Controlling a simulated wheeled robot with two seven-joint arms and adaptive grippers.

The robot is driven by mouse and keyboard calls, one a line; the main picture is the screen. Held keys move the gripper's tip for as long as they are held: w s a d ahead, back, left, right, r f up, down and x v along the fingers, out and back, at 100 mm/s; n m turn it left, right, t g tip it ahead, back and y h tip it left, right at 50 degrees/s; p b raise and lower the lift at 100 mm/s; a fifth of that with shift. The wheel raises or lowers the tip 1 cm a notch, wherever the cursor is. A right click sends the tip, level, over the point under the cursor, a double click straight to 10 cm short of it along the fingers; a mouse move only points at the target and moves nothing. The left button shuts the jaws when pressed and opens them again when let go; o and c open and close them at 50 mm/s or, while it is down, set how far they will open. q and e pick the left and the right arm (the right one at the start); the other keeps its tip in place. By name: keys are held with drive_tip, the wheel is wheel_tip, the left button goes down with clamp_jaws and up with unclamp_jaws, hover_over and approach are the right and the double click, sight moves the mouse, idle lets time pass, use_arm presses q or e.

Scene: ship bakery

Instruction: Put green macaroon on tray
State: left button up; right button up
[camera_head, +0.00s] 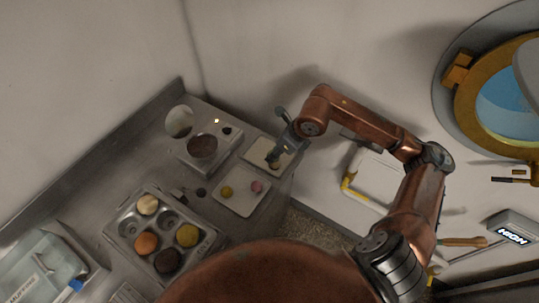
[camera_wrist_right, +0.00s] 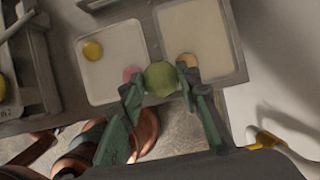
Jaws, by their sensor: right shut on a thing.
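My right gripper (camera_wrist_right: 160,95) is shut on the green macaroon (camera_wrist_right: 160,78), which sits between its green fingers in the right wrist view. In the head view my right gripper (camera_head: 284,138) is over the cream tray (camera_head: 256,146) at the counter's right end; I cannot make out the green macaroon there. The cream tray also shows in the wrist view (camera_wrist_right: 205,35), with a small tan macaroon (camera_wrist_right: 187,60) near its edge. Beside it is a white tray (camera_head: 243,205) with a yellow macaroon (camera_head: 226,191) and a pink macaroon (camera_head: 257,186). My left gripper is not in view.
A metal muffin tin (camera_head: 125,228) with several coloured round items stands at the front left of the counter. A metal unit with a round dark opening (camera_head: 202,146) stands behind the trays. A clear container (camera_head: 40,268) is at the lower left. A wall borders the back.

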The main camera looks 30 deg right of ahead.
drive_tip(key=shift+w+d, duration=0.2)
drive_tip(key=shift+w, duration=0.05)
drive_tip(key=w+d+f, duration=0.1)
drive_tip(key=w+f, duration=0.2)
drive_tip(key=w, duration=0.1)
drive_tip(key=w+d+f+p, duration=0.1)
drive_tip(key=w+f, duration=0.2)
drive_tip(key=w, duration=0.1)
drive_tip(key=w+d+f, duration=0.1)
drive_tip(key=w+f, duration=0.2)
drive_tip(key=w, duration=0.1)
drive_tip(key=shift+w+d+p, duration=0.1)
drive_tip(key=shift+d+p, duration=0.2)
drive_tip(key=shift+d, duration=0.05)
drive_tip(key=shift+w+f, duration=0.3)
drive_tip(key=shift+f, duration=0.05)
wheel_tip(320, 180, down, 3)
drive_tip(key=shift+d+p, duration=0.1)
drive_tip(key=shift+p, duration=0.3)
drive_tip(key=shift+f, duration=0.1)
